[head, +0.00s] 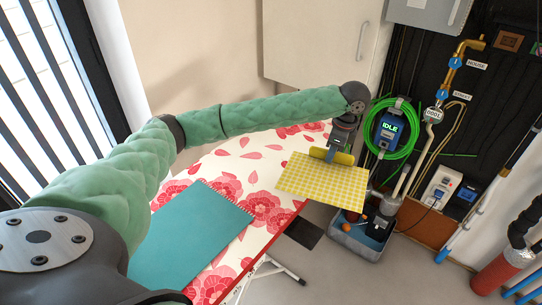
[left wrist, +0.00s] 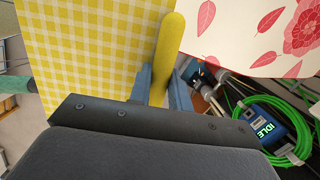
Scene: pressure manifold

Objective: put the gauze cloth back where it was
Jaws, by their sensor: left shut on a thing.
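The gauze cloth (head: 323,182) is a flat yellow-and-white checked sheet with a plain yellow rounded grip along one side. My left gripper (head: 332,154) is shut on that plain yellow grip. In the left wrist view the grip (left wrist: 169,45) stands between the two grey-blue fingers (left wrist: 160,85), and the checked sheet (left wrist: 85,50) spreads to its left. The cloth is over the right end of the floral ironing board (head: 235,165) and reaches past its edge. I cannot tell whether it touches the board. My right gripper is not in view.
A teal mat (head: 190,240) lies on the board's near part. Right of the board are a grey bin (head: 355,240) with items in it, a green hose coil (head: 374,128) around a blue device reading IDLE, and wall pipes (head: 455,65). A cabinet (head: 325,45) hangs behind.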

